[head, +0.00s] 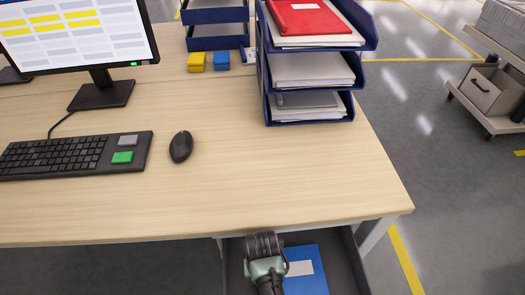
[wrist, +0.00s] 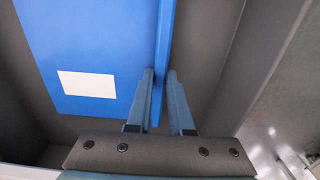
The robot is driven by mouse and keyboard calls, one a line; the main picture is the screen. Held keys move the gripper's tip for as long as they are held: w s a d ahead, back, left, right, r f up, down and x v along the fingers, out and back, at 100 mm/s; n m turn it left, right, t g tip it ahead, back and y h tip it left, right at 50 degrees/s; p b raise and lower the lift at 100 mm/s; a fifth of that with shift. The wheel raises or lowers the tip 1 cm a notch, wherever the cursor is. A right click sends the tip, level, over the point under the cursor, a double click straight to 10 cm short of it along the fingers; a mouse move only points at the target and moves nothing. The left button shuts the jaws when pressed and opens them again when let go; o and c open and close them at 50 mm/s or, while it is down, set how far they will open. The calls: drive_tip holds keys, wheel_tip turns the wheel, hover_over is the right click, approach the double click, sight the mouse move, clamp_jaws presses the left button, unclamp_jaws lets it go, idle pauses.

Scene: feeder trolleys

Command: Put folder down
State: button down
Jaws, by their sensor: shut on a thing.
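The blue folder (head: 306,268) with a white label lies flat, or nearly so, in the open grey drawer (head: 345,262) under the desk's front edge. It also shows in the wrist view (wrist: 95,50), where its edge runs down between my fingers. My gripper (head: 264,247) reaches down into the drawer at the folder's left side in the head view. In the wrist view my gripper (wrist: 160,95) is shut on the folder's edge. I cannot tell whether the folder rests on the drawer floor.
The desk (head: 260,190) holds a keyboard (head: 75,155), a mouse (head: 181,146), a monitor (head: 75,35) and stacked blue trays (head: 310,115) with a red folder (head: 305,17) on top. The desk's front middle is clear. A trolley (head: 490,95) stands at right.

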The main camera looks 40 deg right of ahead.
drive_tip(key=shift+f, duration=0.45)
drive_tip(key=shift+f, duration=0.1)
drive_tip(key=c, duration=0.8)
unclamp_jaws()
wheel_tip(320, 180, up, 12)
drive_tip(key=p, duration=0.4)
